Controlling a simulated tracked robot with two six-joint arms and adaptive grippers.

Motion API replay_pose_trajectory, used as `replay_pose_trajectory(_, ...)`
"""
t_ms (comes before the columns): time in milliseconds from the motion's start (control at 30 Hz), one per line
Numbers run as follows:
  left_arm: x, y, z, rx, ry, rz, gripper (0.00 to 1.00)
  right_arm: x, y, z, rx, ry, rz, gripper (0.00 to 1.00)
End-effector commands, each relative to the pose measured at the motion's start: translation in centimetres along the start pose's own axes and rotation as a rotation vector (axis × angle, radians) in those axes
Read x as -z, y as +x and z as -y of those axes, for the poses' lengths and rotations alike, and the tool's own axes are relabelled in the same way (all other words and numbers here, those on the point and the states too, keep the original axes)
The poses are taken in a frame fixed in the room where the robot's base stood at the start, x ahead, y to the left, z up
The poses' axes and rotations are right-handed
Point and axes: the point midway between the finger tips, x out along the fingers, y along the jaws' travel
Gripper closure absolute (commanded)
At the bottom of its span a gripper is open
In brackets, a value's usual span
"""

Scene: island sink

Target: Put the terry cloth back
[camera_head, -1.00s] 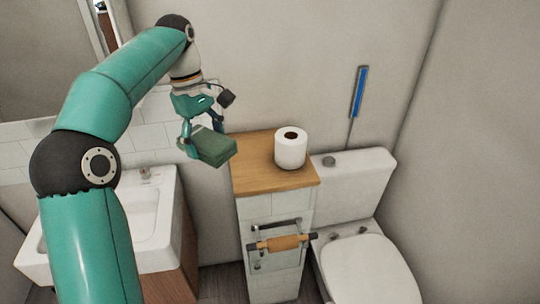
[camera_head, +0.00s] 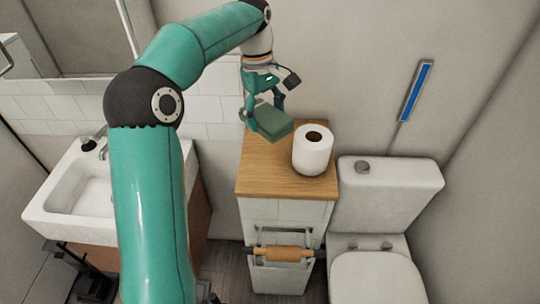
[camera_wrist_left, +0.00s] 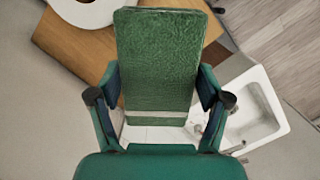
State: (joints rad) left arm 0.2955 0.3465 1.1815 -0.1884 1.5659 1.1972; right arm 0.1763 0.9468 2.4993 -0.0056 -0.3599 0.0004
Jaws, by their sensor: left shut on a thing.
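The terry cloth (camera_head: 273,124) is a green, folded, block-like bundle. My left gripper (camera_head: 264,106) is shut on it and holds it over the back left part of the wooden cabinet top (camera_head: 270,172). In the left wrist view the cloth (camera_wrist_left: 158,60) stands out between the two fingers of the left gripper (camera_wrist_left: 158,100), with the wooden top partly behind it. I cannot tell how large the gap between the cloth and the wood is. My right gripper is not in view.
A white toilet roll (camera_head: 312,150) stands on the wooden top, just right of the cloth. A sink (camera_head: 85,190) is at left. The front left of the wooden top is clear.

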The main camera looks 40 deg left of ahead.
Motion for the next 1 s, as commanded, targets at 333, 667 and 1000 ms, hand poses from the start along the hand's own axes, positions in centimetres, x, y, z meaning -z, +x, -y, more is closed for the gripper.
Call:
replay_pose_trajectory(333,0.9,8.1,-0.4,0.003,0.010,0.001,0.73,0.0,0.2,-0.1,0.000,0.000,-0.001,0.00)
replay_pose_trajectory(667,1.3,11.1,-0.4,0.004,0.010,0.001,0.73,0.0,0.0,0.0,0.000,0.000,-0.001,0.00)
replay_pose_trajectory(1000,1.7,13.5,-0.5,0.001,0.011,0.000,0.73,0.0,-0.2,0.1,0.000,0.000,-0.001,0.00)
